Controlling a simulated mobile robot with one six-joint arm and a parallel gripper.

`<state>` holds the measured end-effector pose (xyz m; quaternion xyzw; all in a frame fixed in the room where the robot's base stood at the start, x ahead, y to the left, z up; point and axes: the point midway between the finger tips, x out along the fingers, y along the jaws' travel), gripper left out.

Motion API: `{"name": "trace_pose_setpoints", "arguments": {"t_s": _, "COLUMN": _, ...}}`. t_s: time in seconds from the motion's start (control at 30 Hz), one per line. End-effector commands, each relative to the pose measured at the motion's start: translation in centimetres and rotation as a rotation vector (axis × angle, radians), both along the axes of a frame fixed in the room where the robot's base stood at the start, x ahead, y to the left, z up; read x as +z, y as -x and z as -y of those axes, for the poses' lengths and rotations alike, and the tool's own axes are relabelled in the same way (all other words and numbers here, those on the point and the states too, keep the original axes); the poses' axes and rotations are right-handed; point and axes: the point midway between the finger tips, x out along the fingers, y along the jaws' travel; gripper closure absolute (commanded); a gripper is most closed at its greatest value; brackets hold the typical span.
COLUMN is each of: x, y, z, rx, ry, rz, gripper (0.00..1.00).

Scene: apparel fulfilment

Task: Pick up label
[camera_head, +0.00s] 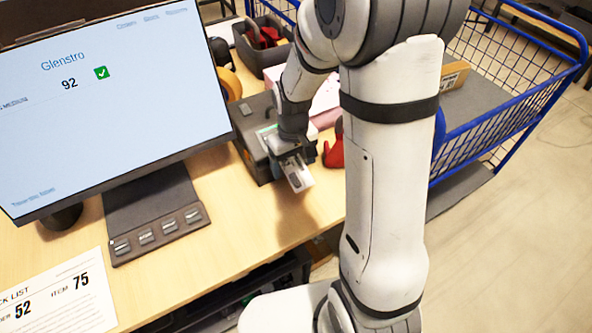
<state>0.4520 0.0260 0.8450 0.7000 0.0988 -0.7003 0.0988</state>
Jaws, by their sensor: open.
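My gripper (295,174) is open and points down at the front of a dark grey box-shaped device (250,140), which looks like a label printer. A small green strip shows on the device's top. A pale, flat piece shows at the fingertips; I cannot tell whether it is the label or part of my gripper. I cannot make out the label for certain, as my arm and gripper cover much of the device's front right side.
A monitor (110,110) stands at the left above a dark base with several buttons (160,235). A pick list sheet (62,300) lies at the front left. A red tape dispenser (334,150) and a dark bin (262,48) are nearby. A blue wire cart (500,150) stands right.

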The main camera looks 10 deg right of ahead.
Motion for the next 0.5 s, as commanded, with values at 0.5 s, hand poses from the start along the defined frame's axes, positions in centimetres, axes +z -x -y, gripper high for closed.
{"name": "trace_pose_setpoints", "arguments": {"t_s": 0.5, "x": -0.06, "y": 0.01, "z": 0.01, "rx": 0.000, "ry": 0.000, "rz": 0.000, "gripper": 0.44}}
